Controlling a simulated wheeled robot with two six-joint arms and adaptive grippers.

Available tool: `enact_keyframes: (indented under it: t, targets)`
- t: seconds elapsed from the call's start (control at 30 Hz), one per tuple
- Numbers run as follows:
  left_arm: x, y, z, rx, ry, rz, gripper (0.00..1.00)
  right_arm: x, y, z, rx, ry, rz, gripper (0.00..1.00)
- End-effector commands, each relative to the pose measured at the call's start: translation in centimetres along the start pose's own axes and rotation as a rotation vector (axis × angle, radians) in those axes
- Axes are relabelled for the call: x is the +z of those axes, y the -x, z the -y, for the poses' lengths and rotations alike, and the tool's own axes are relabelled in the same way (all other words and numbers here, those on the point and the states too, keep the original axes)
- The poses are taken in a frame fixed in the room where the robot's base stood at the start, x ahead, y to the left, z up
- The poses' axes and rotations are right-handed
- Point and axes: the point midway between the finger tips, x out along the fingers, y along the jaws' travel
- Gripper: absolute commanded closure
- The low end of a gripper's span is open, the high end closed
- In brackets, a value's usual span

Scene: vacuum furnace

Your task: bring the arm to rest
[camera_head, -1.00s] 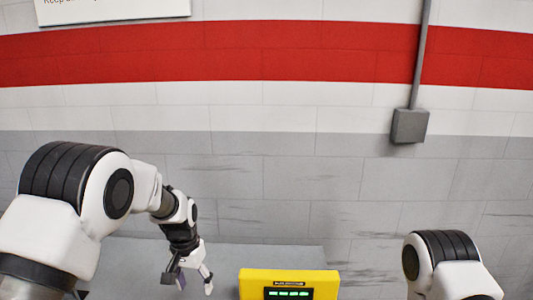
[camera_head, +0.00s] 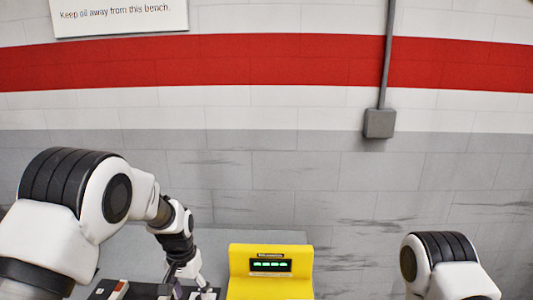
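My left arm comes in from the left, and its gripper (camera_head: 187,284) points down at the bottom of the view. It is just left of a yellow unit with a lit green display (camera_head: 270,264). The fingertips are against dark and pale items and partly cut off by the frame edge, so I cannot tell whether they hold anything. My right arm shows only as a white and black joint at the lower right; its gripper is out of view.
Dark trays or blocks (camera_head: 112,289) lie at the bottom left of the grey bench (camera_head: 215,238). A brick wall with a red stripe (camera_head: 300,60) stands behind. It carries a grey box with a conduit (camera_head: 379,123) and a sign (camera_head: 118,17) about oil.

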Motion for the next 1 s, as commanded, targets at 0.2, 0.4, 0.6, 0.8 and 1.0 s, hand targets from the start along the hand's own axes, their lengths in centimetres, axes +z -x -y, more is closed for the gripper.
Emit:
enact_keyframes:
  t: [0.2,0.4,0.6,0.8,1.0]
  targets:
    - [2.6,-4.6,1.1,-0.015,0.032,0.004,0.37,-0.1,0.0,0.0,0.000,0.000,-0.002,1.00]
    - [7.0,-10.2,2.3,-0.036,0.069,0.008,0.37,-0.1,0.0,0.0,0.000,0.000,-0.001,1.00]
    - [14.2,-16.3,3.1,-0.055,0.112,0.011,0.37,0.0,0.0,0.0,0.000,0.000,-0.001,1.00]
    - [24.6,-20.7,2.9,-0.062,0.156,0.013,0.37,0.0,0.0,0.0,0.000,0.000,-0.001,1.00]
    - [34.4,-21.1,1.6,-0.045,0.205,0.006,0.37,0.0,0.0,0.0,0.000,0.000,-0.001,1.00]
